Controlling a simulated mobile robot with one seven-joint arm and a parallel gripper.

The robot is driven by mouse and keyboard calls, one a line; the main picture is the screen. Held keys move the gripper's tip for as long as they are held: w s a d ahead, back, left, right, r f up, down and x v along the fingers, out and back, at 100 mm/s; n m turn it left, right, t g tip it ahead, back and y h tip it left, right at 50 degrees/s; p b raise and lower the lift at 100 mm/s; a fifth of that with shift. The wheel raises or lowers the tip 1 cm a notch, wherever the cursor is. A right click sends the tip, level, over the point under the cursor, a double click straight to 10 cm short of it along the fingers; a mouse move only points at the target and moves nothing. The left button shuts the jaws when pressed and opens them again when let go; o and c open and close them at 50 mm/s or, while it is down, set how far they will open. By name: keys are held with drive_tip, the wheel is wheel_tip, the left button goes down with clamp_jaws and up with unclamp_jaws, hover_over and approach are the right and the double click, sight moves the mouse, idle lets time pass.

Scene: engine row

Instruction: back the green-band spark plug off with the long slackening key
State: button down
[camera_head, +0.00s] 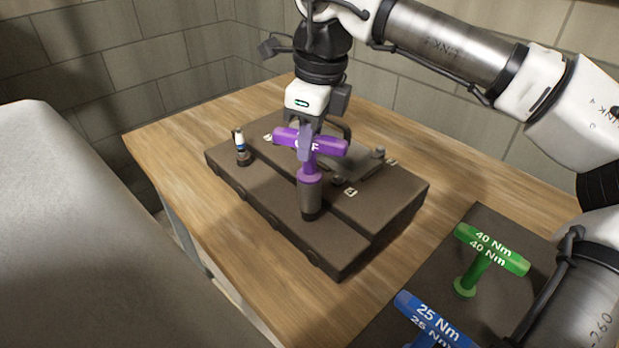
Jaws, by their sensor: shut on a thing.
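My gripper (306,147) is shut on the purple T-handled key (331,146), which is lettered "OFF" in part behind the fingers. The key stands upright, and its grey socket (310,196) reaches down to the front step of the dark engine block (270,204). Whatever is under the socket is hidden, so I cannot tell if a plug is inside it. A spark plug (240,143) with a white top and a blue band stands at the left end of the block. I see no green band.
A green key marked "40 Nm" (490,249) and a blue key marked "25 Nm" (435,317) stand on a dark mat (482,217) at the right front. The wooden table (178,160) is clear left of the block. A wall is behind.

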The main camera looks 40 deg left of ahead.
drive_tip(key=shift+m, duration=0.4)
drive_tip(key=shift+r, duration=0.1)
drive_tip(key=shift+r+n+p, duration=0.15)
drive_tip(key=shift+n+p, duration=0.7)
drive_tip(key=shift+n, duration=0.25)
drive_tip(key=n+p, duration=0.1)
drive_tip(key=n, duration=0.2)
drive_tip(key=n+p, duration=0.1)
drive_tip(key=n, duration=0.2)
drive_tip(key=shift+g+h, duration=0.3)
drive_tip(key=n+p, duration=0.1)
drive_tip(key=n, duration=0.3)
drive_tip(key=n+h+p, duration=0.1)
drive_tip(key=n, duration=0.4)
drive_tip(key=shift+f, duration=0.2)
